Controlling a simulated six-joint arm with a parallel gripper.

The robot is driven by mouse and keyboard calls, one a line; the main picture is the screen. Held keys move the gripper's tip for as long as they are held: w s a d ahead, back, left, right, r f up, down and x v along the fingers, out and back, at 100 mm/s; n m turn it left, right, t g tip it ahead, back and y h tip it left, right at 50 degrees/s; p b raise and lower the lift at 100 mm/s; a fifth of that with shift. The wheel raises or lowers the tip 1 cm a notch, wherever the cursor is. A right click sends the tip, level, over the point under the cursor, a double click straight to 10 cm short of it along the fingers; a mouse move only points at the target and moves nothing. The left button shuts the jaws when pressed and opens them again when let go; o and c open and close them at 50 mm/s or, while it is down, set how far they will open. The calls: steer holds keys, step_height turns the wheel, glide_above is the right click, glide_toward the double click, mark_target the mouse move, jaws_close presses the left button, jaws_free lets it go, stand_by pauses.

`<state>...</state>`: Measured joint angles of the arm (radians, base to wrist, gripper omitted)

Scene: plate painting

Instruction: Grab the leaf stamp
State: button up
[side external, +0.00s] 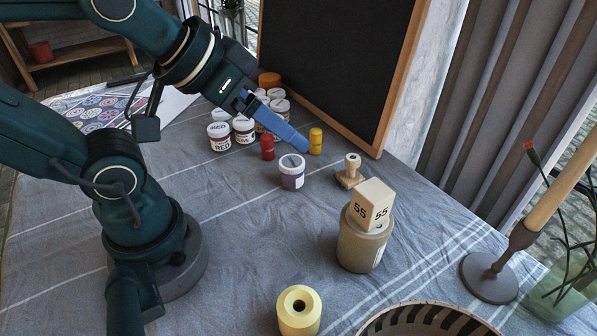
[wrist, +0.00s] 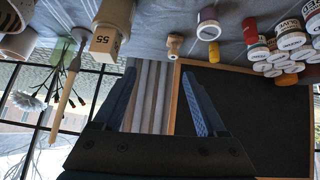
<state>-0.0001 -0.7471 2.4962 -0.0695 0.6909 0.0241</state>
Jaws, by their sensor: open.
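A small wooden stamp (side external: 350,172) with a rounded knob handle stands upright on the grey cloth, right of the purple-labelled jar. It also shows at the top middle of the wrist view (wrist: 174,43). Its underside is hidden, so I cannot see a leaf shape. My gripper (side external: 301,145) has blue fingers and hangs above the table, left of and behind the stamp in the side view. In the wrist view the fingers of my gripper (wrist: 159,75) are spread apart with nothing between them. The stamp lies beyond the fingertips, apart from them.
A purple-labelled jar (side external: 291,174) stands left of the stamp. A beige canister (side external: 361,246) with a 55 block (side external: 370,205) on top stands in front of it. Yellow (side external: 316,141) and red (side external: 267,147) small containers and several paint jars (side external: 219,137) stand behind, near a blackboard (side external: 335,60).

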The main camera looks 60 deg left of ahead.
steer(key=w+d+r+n+t, duration=0.1)
steer(key=w+r+n+t, duration=0.1)
steer(key=w+r+t, duration=0.5)
steer(key=n+y, duration=0.2)
steer(key=n, duration=0.1)
glide_above(350, 165)
steer(key=d, duration=0.1)
steer(key=f, duration=0.1)
steer(key=f+g+y, duration=0.1)
steer(key=f, duration=0.4)
steer(key=w+a+f+g+y, duration=0.1)
steer(key=f+y, duration=0.1)
steer(key=f, duration=0.3)
steer(key=a+f+g+y, duration=0.1)
steer(key=f+y, duration=0.1)
steer(key=f, duration=0.4)
steer(key=shift+w+n, duration=0.25)
steer(key=shift+n, duration=0.15)
steer(key=shift+d+f, duration=0.1)
steer(key=shift+f, duration=1.6)
step_height(350, 165, down, 3)
steer(key=shift+x, duration=1.1)
steer(key=shift+w+a+f, duration=0.15)
steer(key=shift+w+a, duration=0.05)
steer(key=shift+w, duration=0.1)
